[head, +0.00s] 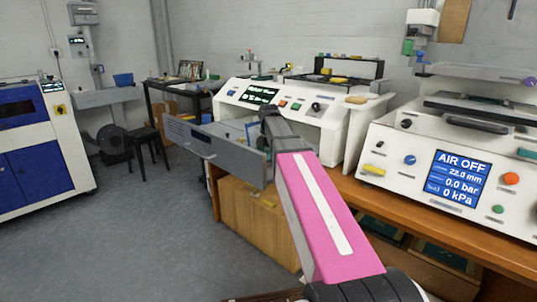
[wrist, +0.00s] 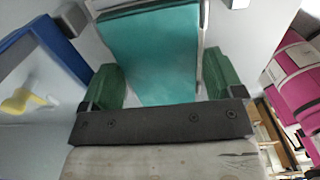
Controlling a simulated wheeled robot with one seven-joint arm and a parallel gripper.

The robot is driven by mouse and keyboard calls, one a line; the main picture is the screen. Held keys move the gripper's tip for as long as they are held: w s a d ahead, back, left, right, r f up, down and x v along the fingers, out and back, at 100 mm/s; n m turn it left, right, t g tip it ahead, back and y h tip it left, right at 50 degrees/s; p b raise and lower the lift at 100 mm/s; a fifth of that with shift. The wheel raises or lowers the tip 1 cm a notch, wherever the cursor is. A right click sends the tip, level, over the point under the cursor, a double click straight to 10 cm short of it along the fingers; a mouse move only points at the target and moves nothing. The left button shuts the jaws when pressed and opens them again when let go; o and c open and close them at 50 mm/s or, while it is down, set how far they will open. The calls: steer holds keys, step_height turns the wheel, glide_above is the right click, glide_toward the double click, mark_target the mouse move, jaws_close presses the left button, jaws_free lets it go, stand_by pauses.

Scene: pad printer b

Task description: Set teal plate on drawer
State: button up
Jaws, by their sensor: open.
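The teal plate (wrist: 150,48) shows in the wrist view just beyond my gripper (wrist: 161,80). The two green fingers stand apart, one on each side of the plate's near part. I cannot tell whether either finger touches it. The grey drawer (head: 215,147) is pulled out from the white machine in the head view. My arm reaches over its right end.
In the wrist view a blue-edged panel (wrist: 55,55) with a yellow piece (wrist: 22,101) lies left of the fingers. The white machine (head: 240,95) stands behind the drawer. A second machine (head: 455,170) with a blue screen stands right. Open floor (head: 130,235) lies left of the bench.

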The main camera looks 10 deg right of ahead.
steer(key=shift+r, duration=0.1)
steer(key=shift+r, duration=1.4)
steer(key=shift+o, duration=0.3)
steer(key=shift+o, duration=0.9)
steer(key=shift+r, duration=0.15)
steer(key=shift+r, duration=1.9)
